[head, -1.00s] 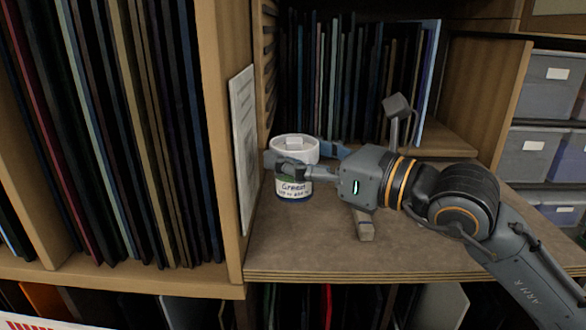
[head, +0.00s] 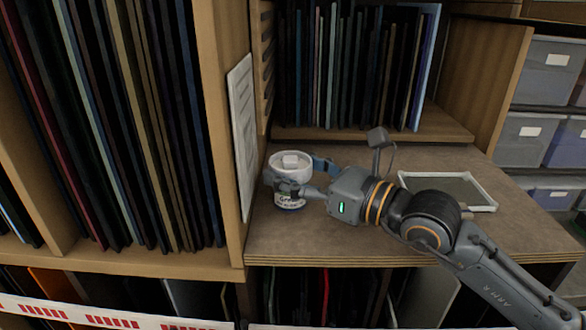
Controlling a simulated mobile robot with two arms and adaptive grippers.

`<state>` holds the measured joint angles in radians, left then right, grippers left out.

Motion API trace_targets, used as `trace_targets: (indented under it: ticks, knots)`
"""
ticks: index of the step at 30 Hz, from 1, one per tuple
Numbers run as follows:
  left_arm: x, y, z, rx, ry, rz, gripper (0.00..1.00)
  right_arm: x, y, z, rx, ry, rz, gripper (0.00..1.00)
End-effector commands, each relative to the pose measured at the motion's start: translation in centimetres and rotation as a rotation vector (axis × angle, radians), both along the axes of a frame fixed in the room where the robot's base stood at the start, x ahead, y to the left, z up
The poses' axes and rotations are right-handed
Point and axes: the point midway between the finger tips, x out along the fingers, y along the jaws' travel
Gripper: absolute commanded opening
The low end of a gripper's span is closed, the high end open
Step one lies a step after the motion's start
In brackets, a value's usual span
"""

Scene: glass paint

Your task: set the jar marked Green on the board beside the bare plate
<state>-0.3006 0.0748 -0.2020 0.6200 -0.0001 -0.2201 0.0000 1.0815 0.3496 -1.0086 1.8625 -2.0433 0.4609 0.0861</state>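My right gripper (head: 299,178) is shut around the jar, one finger in front and one behind. The jar is upright over the left part of the brown-grey board (head: 335,240). I cannot tell whether its base touches the board. A flat grey plate with a pale rim (head: 482,206) lies on the board's right side, partly covered by my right arm. It looks bare. My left gripper is not in view.
A wooden upright with a white sheet (head: 243,135) stands close to the jar's left. A row of thin panels (head: 345,75) stands on a shelf behind. Grey bins (head: 550,70) are at the right. The board's front middle is clear.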

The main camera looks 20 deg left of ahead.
Motion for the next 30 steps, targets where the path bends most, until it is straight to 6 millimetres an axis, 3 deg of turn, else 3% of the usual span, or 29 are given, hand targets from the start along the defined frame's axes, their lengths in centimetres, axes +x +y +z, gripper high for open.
trace_targets:
  ticks: [1, 3, 16, 30]
  knots:
    - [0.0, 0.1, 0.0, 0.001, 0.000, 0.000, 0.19, 0.0, 0.0, 0.0, -0.001, 0.000, 0.000, 0.75]
    - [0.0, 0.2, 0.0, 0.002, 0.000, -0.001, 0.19, 0.0, 0.0, 0.0, -0.002, 0.002, 0.000, 0.86]
    - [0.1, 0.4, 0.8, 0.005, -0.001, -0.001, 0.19, 0.0, 0.0, 0.6, -0.002, 0.001, 0.000, 0.86]
    - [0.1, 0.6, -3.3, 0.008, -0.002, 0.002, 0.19, -3.0, -9.0, -0.1, -0.003, 0.000, -0.002, 0.86]
